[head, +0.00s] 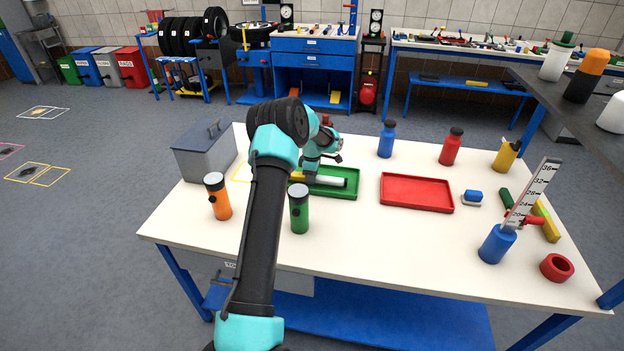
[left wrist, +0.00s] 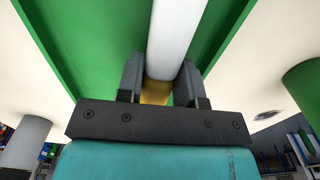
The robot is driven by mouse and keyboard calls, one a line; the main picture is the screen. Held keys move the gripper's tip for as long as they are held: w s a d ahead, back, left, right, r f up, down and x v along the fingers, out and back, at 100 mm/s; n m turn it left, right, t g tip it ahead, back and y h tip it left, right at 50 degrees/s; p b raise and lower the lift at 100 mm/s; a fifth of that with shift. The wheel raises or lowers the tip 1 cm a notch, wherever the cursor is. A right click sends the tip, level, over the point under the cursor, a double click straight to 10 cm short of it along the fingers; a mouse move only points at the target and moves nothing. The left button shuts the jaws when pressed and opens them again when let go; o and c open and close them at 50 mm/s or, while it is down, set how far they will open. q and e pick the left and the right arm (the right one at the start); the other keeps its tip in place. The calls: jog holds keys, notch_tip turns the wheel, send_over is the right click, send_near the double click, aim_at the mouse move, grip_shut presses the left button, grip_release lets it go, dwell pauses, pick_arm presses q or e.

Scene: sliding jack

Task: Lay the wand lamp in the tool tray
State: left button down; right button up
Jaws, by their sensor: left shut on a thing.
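The wand lamp, a white tube (head: 331,181) with a yellow part, lies lengthwise over the green tray (head: 340,196) on the workbench. My left gripper (head: 309,176) is shut on it near its left end. In the left wrist view the wand lamp (left wrist: 176,38) runs between the two fingers of the gripper (left wrist: 158,80), and the yellow part shows there. The green tray (left wrist: 105,25) fills the view behind it. I cannot tell whether the lamp touches the tray floor. My left forearm hides part of the bench. My right gripper is not in view.
A red tray (head: 417,191) lies to the right of the green one. A green torch (head: 299,210) and an orange torch (head: 218,197) stand in front, close to my left arm. A grey toolbox (head: 204,152) is at left. Bench space in front of the red tray is clear.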

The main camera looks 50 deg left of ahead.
pick_arm(q)
jog(key=shift+f, duration=0.5)
jog(key=shift+f, duration=0.15)
jog(key=c, duration=0.8)
grip_release()
notch_tip(320, 180, up, 12)
jog(key=shift+r, duration=0.15)
